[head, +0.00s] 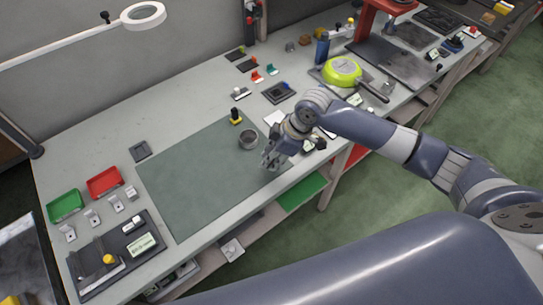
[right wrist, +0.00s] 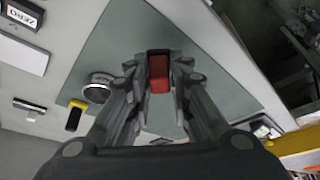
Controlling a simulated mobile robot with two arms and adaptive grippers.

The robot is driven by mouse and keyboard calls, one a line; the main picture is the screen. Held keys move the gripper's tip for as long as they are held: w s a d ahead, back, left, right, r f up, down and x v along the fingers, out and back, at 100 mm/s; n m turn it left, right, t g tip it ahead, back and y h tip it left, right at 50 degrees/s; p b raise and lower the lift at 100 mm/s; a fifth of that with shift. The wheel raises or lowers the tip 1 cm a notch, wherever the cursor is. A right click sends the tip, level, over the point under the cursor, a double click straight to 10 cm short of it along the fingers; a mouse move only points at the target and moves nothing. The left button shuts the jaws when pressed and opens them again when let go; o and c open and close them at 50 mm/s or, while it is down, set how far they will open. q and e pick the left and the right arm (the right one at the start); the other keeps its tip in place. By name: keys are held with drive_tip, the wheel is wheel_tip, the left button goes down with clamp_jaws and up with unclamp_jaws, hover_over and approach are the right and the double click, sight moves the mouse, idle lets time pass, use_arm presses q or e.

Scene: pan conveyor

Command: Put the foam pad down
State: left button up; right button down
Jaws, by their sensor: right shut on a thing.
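My right gripper (head: 270,163) is over the right part of the grey-green mat (head: 185,185), near the bench's front edge. In the right wrist view the gripper (right wrist: 159,75) is shut on a small red block, the foam pad (right wrist: 159,73), held between its fingertips. The mat (right wrist: 115,50) shows below the pad; I cannot tell the exact gap between them. In the head view the pad is hidden by the fingers. My left gripper is not in view.
A round metal cup (head: 249,140) stands on the mat just left of my right gripper. A yellow and black item (head: 235,117) is behind it. Red (head: 104,182) and green (head: 65,205) trays are at the left; a green pan (head: 342,71) is at the right. The mat's left part is clear.

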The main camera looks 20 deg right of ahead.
drive_tip(key=shift+w+d+f, duration=0.1)
drive_tip(key=shift+w+d, duration=0.1)
drive_tip(key=shift+w, duration=0.65)
drive_tip(key=shift+w+f, duration=0.1)
drive_tip(key=shift+f, duration=0.05)
wheel_tip(320, 180, down, 3)
drive_tip(key=shift+r+p, duration=0.1)
drive_tip(key=shift+p, duration=0.65)
drive_tip(key=shift+f, duration=0.25)
drive_tip(key=c, duration=1.5)
unclamp_jaws()
drive_tip(key=shift+f, duration=0.1)
drive_tip(key=shift+o, duration=0.2)
drive_tip(key=shift+d+r, duration=0.1)
drive_tip(key=shift+r, duration=0.15)
drive_tip(key=b+v, duration=0.1)
drive_tip(key=v, duration=1)
drive_tip(key=shift+r+b, duration=0.35)
